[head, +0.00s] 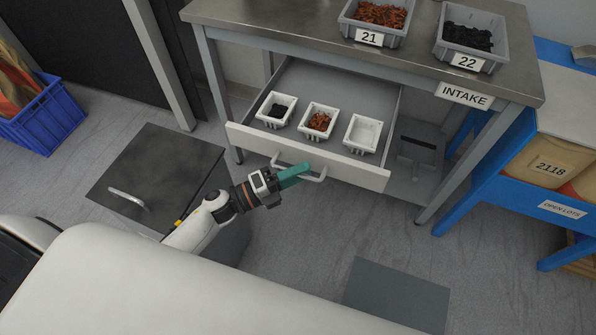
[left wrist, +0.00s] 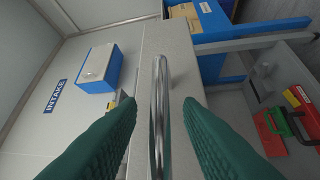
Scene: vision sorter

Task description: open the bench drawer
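The bench drawer (head: 352,168) stands pulled out from under the steel-topped bench (head: 290,22), its inside showing. Three small white trays sit in it: one with black pieces (head: 276,109), one with orange-brown pieces (head: 319,121), one empty-looking (head: 363,133). My left gripper (head: 293,174) is at the bar handle (head: 316,178) on the drawer front. In the left wrist view the metal handle bar (left wrist: 158,110) lies between the green fingers (left wrist: 158,128), with gaps visible on both sides, so the gripper is open around it. My right gripper is not in view.
Grey bins marked 21 (head: 378,40) and 22 (head: 466,62) stand on the bench. A blue rack (head: 482,190) is at the right, a blue crate (head: 42,120) at the far left. A dark cabinet with a handle (head: 155,170) is left of my arm. Floor in front right is mostly clear.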

